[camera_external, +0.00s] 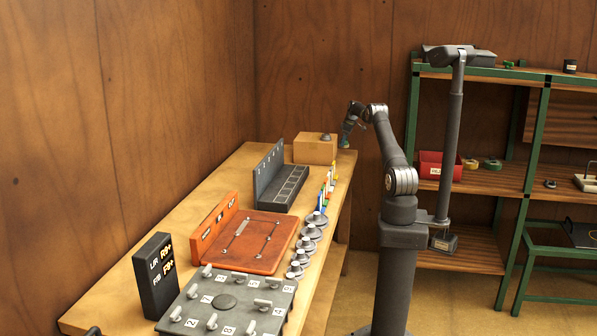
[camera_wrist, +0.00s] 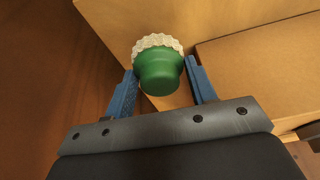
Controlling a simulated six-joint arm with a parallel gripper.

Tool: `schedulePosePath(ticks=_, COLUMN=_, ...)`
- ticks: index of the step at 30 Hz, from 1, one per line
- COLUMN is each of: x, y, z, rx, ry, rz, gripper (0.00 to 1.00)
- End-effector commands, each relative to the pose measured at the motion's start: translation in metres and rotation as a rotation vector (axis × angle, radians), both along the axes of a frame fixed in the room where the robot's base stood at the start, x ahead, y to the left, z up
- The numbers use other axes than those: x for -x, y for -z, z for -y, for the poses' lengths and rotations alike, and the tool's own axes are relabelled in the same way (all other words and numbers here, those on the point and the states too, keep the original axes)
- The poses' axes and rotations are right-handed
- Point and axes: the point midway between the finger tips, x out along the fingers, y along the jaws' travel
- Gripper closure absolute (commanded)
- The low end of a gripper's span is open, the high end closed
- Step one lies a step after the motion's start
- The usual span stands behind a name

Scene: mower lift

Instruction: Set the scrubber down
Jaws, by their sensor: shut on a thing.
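The scrubber (camera_wrist: 160,72) has a round green handle and a pale, scalloped bristle head, seen in the wrist view. My gripper (camera_wrist: 160,66) has its two blue fingers on either side of the green handle and is shut on it. In the external view my gripper (camera_external: 345,139) points down at the far end of the workbench (camera_external: 222,185), just right of a cardboard box. The scrubber is too small there to make out clearly. Whether it touches the bench top cannot be told.
The cardboard box (camera_external: 312,151) stands close beside my gripper, with a small dark object (camera_external: 326,136) on top. A dark slotted rack (camera_external: 280,178), an orange board (camera_external: 252,243) and a grey numbered panel (camera_external: 228,304) fill the bench. Several round weights (camera_external: 309,232) line its right edge.

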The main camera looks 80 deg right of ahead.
Motion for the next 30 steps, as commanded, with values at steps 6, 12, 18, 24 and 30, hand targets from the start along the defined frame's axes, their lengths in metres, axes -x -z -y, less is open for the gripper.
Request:
schedulePosePath(ticks=6, x=0.0, y=0.031, z=-0.001, rx=-0.003, ry=0.0, rz=-0.001, gripper=0.72)
schedulePosePath(ticks=12, x=0.0, y=0.036, z=0.0, rx=0.0, ry=0.0, rz=0.0, gripper=0.72)
schedulePosePath(ticks=18, x=0.0, y=0.039, z=-0.001, rx=-0.002, ry=-0.001, rz=0.0, gripper=0.72)
schedulePosePath(ticks=24, x=0.0, y=0.039, z=0.0, rx=-0.001, ry=0.0, rz=0.0, gripper=0.27)
schedulePosePath(ticks=30, x=0.0, y=0.039, z=0.0, rx=-0.001, ry=0.0, rz=0.0, gripper=0.27)
